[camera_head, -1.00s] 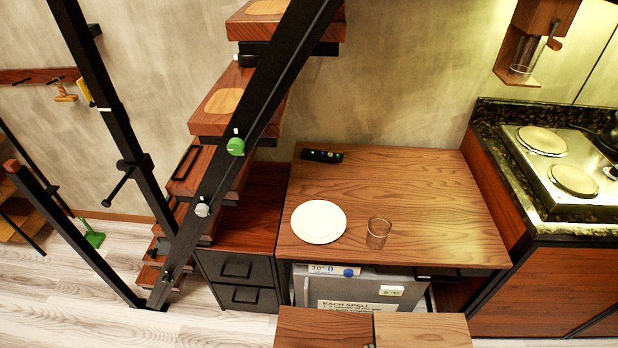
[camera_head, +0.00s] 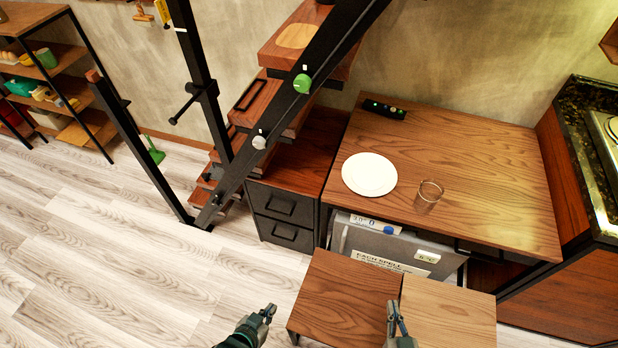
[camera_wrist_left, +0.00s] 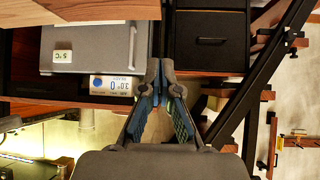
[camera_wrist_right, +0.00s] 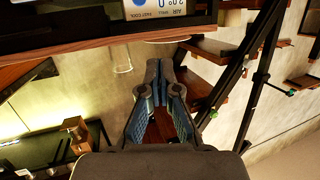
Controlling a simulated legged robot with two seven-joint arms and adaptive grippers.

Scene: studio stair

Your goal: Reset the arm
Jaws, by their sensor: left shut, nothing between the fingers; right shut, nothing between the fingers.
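My left gripper (camera_head: 266,314) shows at the bottom of the head view, over the pale floor and left of the low wooden table. It is shut and empty. It also shows in the left wrist view (camera_wrist_left: 158,66), with fingertips together. My right gripper (camera_head: 393,306) is at the bottom of the head view, in front of the low table's middle seam. It is shut and empty, and its tips meet in the right wrist view (camera_wrist_right: 160,66). Most of both arms is out of the head view.
A low two-tone wooden table (camera_head: 345,295) is close to both grippers. Behind it stand a grey fridge (camera_head: 385,240) and a wooden counter (camera_head: 470,160) with a white plate (camera_head: 369,174) and a glass (camera_head: 429,192). Stairs with black rails rise at centre-left. The floor (camera_head: 110,260) at left is clear.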

